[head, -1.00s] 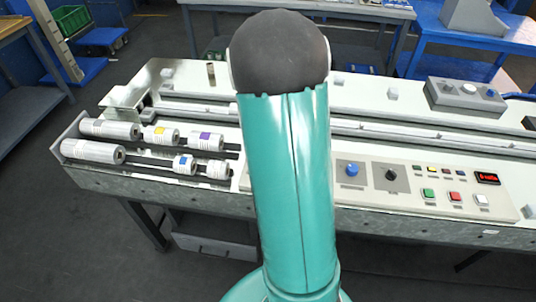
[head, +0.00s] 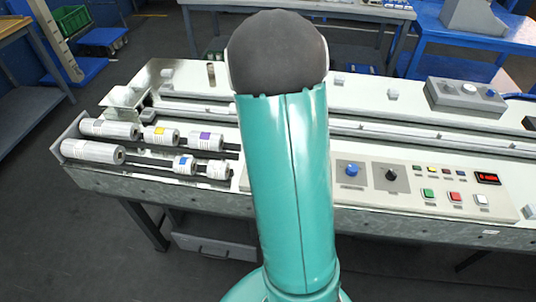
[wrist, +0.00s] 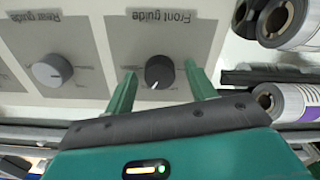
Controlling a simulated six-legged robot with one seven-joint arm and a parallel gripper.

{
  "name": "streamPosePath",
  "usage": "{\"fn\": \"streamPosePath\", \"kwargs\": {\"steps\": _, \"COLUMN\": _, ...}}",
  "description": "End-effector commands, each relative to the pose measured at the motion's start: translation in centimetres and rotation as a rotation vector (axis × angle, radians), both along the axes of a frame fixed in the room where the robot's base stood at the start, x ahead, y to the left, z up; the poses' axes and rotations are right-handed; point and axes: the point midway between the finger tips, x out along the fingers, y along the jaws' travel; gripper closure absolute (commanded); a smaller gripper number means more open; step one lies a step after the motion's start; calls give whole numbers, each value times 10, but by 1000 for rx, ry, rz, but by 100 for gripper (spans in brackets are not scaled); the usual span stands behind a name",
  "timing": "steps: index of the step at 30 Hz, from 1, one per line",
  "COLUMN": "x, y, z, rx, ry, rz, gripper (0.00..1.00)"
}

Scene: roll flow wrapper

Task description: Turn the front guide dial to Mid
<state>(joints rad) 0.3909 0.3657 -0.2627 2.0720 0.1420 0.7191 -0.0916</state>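The front guide dial (wrist: 159,71) is a round black knob on a grey plate marked "Front guide", upside down in the wrist view. Its white pointer mark faces the bottom of that view, slightly left. The small position labels are too small to read. My gripper (wrist: 160,72) is open, with one green finger on each side of the dial. Gaps show between the fingers and the knob; I cannot tell their depth relative to it. In the head view my arm covers the gripper, and I do not make out this dial.
The rear guide dial (wrist: 52,71), a grey knob, sits beside it on a similar plate. Rolls (wrist: 300,25) lie close to the right finger. In the head view, a blue knob (head: 351,169), a black knob (head: 391,174) and several buttons sit on the panel right of my arm.

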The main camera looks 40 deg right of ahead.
Motion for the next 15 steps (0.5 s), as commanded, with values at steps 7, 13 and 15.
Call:
{"fn": "streamPosePath", "kwargs": {"steps": 7, "x": 0, "y": 0, "z": 7, "rx": 0, "ry": 0, "rz": 0, "gripper": 45}}
{"fn": "streamPosePath", "kwargs": {"steps": 13, "x": 1, "y": 0, "z": 40, "rx": -2, "ry": -4, "rz": 1, "gripper": 45}}
{"fn": "streamPosePath", "kwargs": {"steps": 15, "x": 1, "y": 0, "z": 56, "rx": -2, "ry": -5, "rz": 1, "gripper": 45}}
